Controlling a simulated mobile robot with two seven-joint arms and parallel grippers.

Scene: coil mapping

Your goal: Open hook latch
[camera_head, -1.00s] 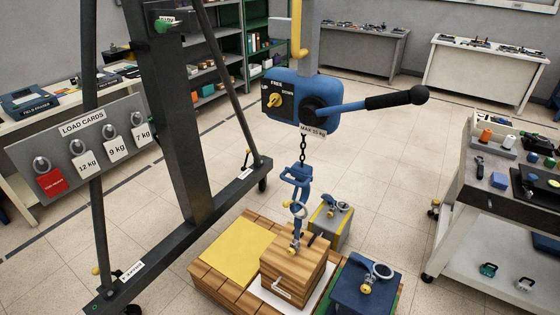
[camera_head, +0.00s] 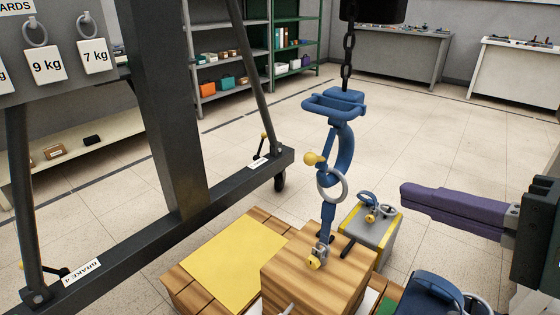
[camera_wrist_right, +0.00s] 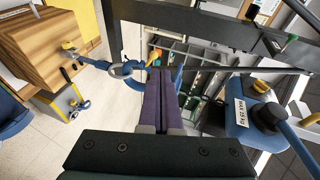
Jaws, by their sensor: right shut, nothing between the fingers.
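The blue hook (camera_head: 343,150) hangs from a chain below the hoist. A yellow knob (camera_head: 314,158), which looks like part of its latch, sticks out at its left side. A grey ring (camera_head: 332,185) sits at the hook, above a blue strap and the wooden crate (camera_head: 310,277). My right gripper (camera_head: 404,194) has purple fingers, shut and empty, pointing left at the hook from its right with a gap between. In the right wrist view the fingers (camera_wrist_right: 167,75) are together, with the hook and ring (camera_wrist_right: 122,70) just beyond. My left gripper is not seen.
A grey weight (camera_head: 368,236) with yellow edges and a blue weight (camera_head: 436,292) stand near the crate. A yellow mat (camera_head: 232,262) lies on the pallet. The dark gantry frame (camera_head: 165,130) stands at left.

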